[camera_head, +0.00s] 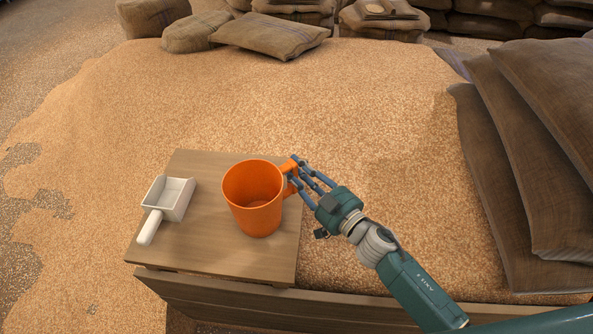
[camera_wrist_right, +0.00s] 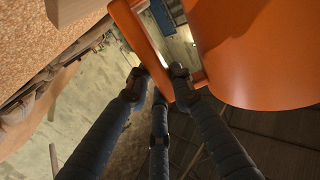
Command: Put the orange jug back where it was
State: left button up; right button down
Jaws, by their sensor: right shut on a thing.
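The orange jug (camera_head: 257,213) is upright over the right part of a wooden board (camera_head: 190,250) in the head view. I cannot tell whether its base touches the board. My right gripper (camera_head: 294,172) comes in from the right and is shut on the jug's handle. In the right wrist view the fingers (camera_wrist_right: 160,85) close around the orange handle (camera_wrist_right: 150,45), with the jug body (camera_wrist_right: 260,50) to the right. My left gripper is in neither view.
A white scoop (camera_head: 173,198) lies on the left of the board. Loose grain (camera_head: 380,120) spreads behind and around it. Full sacks (camera_head: 545,150) are stacked at the right, and more sacks (camera_head: 270,35) stand at the back. A wooden plank edge (camera_head: 230,297) runs along the front.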

jog(key=c, duration=1.5)
grip_release()
jog(key=shift+c, duration=0.2)
jog(key=p+v, duration=0.1)
jog(key=v, duration=1.1)
jog(key=shift+s+d, duration=0.1)
jog(key=shift+s, duration=0.05)
